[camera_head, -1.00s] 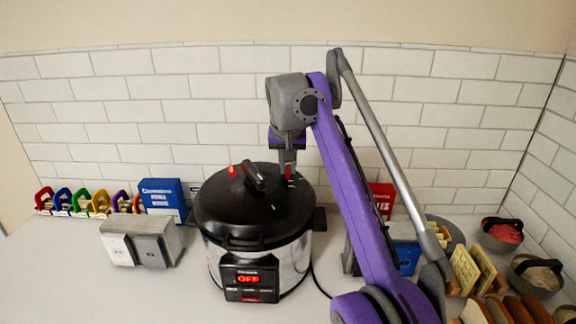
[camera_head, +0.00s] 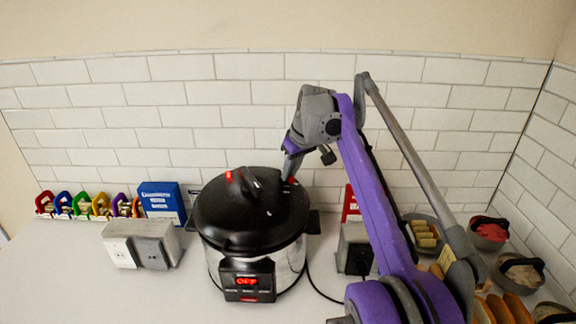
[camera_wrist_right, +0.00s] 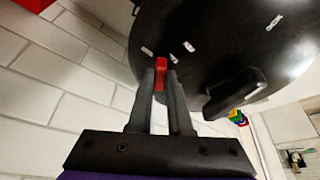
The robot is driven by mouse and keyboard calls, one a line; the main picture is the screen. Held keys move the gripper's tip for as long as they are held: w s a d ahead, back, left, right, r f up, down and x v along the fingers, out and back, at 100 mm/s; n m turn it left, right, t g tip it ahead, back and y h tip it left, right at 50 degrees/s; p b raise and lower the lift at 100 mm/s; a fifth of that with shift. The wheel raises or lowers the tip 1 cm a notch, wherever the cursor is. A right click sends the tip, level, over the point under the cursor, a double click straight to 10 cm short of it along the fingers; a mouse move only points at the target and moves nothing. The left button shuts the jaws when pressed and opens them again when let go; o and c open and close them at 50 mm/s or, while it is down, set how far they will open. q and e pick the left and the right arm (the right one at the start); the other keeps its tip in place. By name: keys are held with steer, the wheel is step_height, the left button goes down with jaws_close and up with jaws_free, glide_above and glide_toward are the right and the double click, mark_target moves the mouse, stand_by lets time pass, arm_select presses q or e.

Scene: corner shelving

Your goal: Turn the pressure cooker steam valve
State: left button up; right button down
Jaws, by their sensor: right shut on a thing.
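The pressure cooker (camera_head: 251,222) stands on the counter, a steel pot with a black lid and a front panel lit "OFF". A dark handle knob rises from the lid, and it also shows in the right wrist view. The red steam valve (camera_wrist_right: 160,74) is on the lid near its rim, with white marks beside it. My right gripper (camera_head: 289,179) reaches down at a tilt to the back right of the lid. In the right wrist view its fingertips (camera_wrist_right: 161,80) are closed on the red valve from both sides. My left gripper is not in view.
A grey outlet box (camera_head: 142,243) and a blue box (camera_head: 163,202) stand left of the cooker. Another outlet box (camera_head: 355,248), bowls and bread slices are at the right, partly behind my arm. The tiled wall (camera_head: 220,92) is close behind. The front left counter is clear.

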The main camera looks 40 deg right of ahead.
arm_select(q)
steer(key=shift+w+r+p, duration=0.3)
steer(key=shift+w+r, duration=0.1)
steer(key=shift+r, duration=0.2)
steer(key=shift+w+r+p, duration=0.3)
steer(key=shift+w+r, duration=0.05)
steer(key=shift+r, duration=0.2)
arm_select(e)
steer(key=shift+w+d+n+y, duration=0.1)
steer(key=shift+d+n+y, duration=0.15)
steer(key=shift+n, duration=0.35)
steer(key=shift+d+n+y, duration=0.1)
steer(key=shift+n+y, duration=0.15)
steer(key=shift+n, duration=0.35)
steer(key=c, duration=0.8)
jaws_free()
steer(key=shift+c, duration=0.2)
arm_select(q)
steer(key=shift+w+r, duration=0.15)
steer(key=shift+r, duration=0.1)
arm_select(e)
steer(key=v, duration=1)
steer(key=shift+s+r, duration=0.25)
steer(key=shift+r, duration=0.15)
steer(key=shift+f, duration=0.1)
